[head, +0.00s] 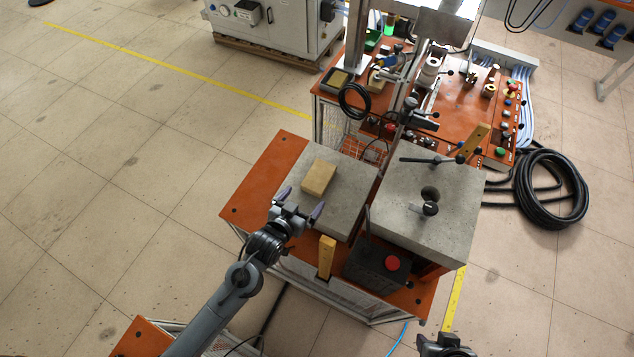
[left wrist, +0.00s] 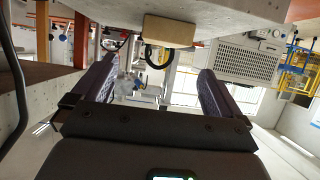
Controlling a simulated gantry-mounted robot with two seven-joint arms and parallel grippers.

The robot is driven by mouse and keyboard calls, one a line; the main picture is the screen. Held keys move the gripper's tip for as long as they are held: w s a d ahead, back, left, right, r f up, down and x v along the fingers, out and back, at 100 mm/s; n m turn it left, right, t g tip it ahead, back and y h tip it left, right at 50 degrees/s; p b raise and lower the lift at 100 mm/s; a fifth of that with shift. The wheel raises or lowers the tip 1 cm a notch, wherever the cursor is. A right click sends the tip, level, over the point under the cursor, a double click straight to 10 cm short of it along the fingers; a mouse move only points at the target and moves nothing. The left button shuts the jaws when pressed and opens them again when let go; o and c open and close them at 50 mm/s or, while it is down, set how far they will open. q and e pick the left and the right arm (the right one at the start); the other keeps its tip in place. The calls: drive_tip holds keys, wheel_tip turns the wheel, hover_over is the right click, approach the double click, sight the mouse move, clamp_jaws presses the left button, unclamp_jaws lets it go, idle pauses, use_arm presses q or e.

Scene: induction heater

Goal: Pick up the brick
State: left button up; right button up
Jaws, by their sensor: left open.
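The tan brick (head: 318,178) lies flat on the grey slab (head: 350,187) on the orange bench. My left gripper (head: 300,200) is open and empty, just on the near side of the brick and apart from it. In the left wrist view the brick (left wrist: 169,31) shows at the top, past the two spread dark fingers of my left gripper (left wrist: 155,90), on the grey surface. My right gripper (head: 446,345) shows only in part at the bottom edge of the head view, and its jaws cannot be made out.
A taller grey block (head: 450,225) with a dark clamp stands right of the slab. Bare orange bench top (head: 255,190) lies left of the slab.

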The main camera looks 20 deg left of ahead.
use_arm(q)
approach(318, 177)
drive_tip(key=x, duration=0.3)
drive_tip(key=shift+d+f, duration=0.2)
drive_tip(key=shift+d, duration=0.05)
drive_tip(key=shift+a+x, duration=0.15)
drive_tip(key=shift+x, duration=1.35)
drive_tip(key=shift+a+x, duration=0.15)
drive_tip(key=shift+x, duration=1.4)
drive_tip(key=shift+r, duration=0.1)
drive_tip(key=shift+c, duration=0.3)
drive_tip(key=c, duration=1)
